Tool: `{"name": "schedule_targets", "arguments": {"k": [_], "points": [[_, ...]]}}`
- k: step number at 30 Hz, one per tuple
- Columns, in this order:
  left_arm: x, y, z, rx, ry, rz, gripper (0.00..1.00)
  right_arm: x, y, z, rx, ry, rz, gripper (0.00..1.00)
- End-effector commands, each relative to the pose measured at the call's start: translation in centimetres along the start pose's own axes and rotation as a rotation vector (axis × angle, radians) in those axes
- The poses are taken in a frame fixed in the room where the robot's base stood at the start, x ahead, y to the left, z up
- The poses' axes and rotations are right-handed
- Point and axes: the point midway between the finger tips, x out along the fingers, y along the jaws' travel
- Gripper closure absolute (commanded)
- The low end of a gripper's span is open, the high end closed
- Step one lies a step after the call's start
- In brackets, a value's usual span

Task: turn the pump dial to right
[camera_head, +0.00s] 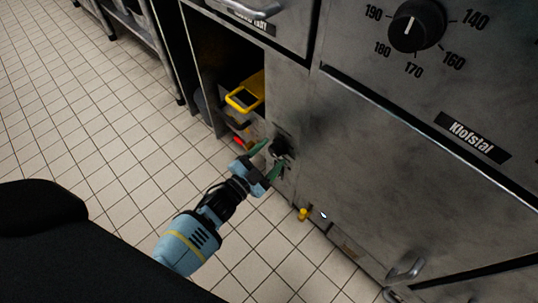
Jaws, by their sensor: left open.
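A small black dial (279,147) sits low on the steel front, right of the open recess. I take it as the pump dial; no readable label shows beside it. My left gripper (268,159) is at this dial, with its two green fingers open and spread. One finger points to the dial's upper left and the other lies below it. I cannot tell whether either finger touches it. Its pointer direction is too small to read. My right gripper is not in view.
A large black temperature dial (417,25) with numbers is at the top right. A yellow-framed device (246,93) lies in the open recess (226,50). A small yellow knob (303,214) and a metal handle (406,269) sit lower. Tiled floor (90,130) is clear at left.

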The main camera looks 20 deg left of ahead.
Motion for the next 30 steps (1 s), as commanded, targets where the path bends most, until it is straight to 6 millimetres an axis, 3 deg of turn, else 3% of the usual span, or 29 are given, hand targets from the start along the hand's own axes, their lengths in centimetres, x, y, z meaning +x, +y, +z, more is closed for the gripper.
{"name": "schedule_targets", "arguments": {"k": [5, 18, 30], "points": [[-0.8, 0.0, 0.0, -0.001, -0.002, 0.001, 0.41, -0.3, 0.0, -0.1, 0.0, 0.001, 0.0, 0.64], [-7.0, -0.1, -0.1, 0.001, 0.0, 0.0, 0.41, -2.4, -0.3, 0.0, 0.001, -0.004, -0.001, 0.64], [-7.8, 0.0, 0.0, 0.0, 0.0, 0.0, 0.41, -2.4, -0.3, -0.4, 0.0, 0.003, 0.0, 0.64]]}}
